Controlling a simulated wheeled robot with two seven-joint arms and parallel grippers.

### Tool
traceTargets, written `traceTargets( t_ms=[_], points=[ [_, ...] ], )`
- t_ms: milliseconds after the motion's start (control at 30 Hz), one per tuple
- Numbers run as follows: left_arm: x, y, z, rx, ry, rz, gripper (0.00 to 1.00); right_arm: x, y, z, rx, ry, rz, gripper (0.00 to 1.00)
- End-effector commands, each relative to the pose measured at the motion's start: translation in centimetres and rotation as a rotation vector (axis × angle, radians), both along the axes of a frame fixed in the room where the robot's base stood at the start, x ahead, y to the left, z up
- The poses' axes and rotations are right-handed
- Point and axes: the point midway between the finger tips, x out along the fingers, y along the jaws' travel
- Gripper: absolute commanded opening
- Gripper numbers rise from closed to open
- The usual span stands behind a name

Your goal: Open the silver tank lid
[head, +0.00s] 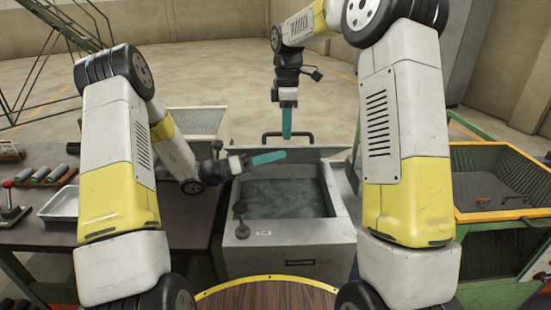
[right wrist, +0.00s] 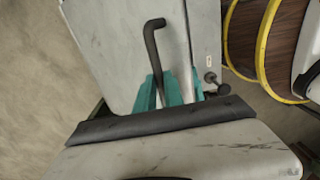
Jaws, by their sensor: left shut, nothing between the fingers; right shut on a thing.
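The silver tank (head: 325,250) stands at centre in the head view, its top open on dark, cloudy liquid (head: 285,197). Its silver lid (right wrist: 115,50) stands raised at the back, seen nearly edge-on in the head view. The lid's black bar handle (head: 306,138) sticks out behind it and also shows in the right wrist view (right wrist: 153,50). My right gripper (head: 287,135) is shut on the handle, its teal fingers (right wrist: 165,88) around the bar. My left gripper (head: 283,155) is shut and empty, above the tank's back left part.
A dark bench with a metal tray (head: 60,203) and a red-knobbed lever (head: 8,190) is at left. A yellow-rimmed open bin (head: 500,215) stands close at right. A black knob (head: 242,230) sits on the tank's front left corner. Open floor lies behind the tank.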

Motion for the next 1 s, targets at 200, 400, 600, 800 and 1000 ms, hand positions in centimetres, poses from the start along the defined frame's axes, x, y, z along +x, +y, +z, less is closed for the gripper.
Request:
traceTargets(
  t_ms=[200,400,600,800,1000],
  points=[
    [1.1,0.1,1.7,-0.003,-0.003,0.003,0.00,0.3,-0.4,-0.3,-0.004,-0.005,-0.005,0.00],
    [1.2,0.1,1.8,-0.006,-0.006,0.005,0.00,0.0,-0.3,-0.5,-0.004,0.005,-0.003,0.14],
    [1.3,0.1,1.9,-0.006,-0.008,0.006,0.00,-0.1,-0.1,-0.4,-0.003,0.007,-0.001,0.34],
    [1.3,0.1,1.9,-0.006,-0.008,0.005,0.00,0.0,0.0,0.6,-0.001,0.007,0.000,0.34],
    [1.2,0.1,1.7,-0.004,-0.006,0.003,0.00,0.4,0.1,4.5,0.001,-0.003,0.000,0.34]
  ],
)
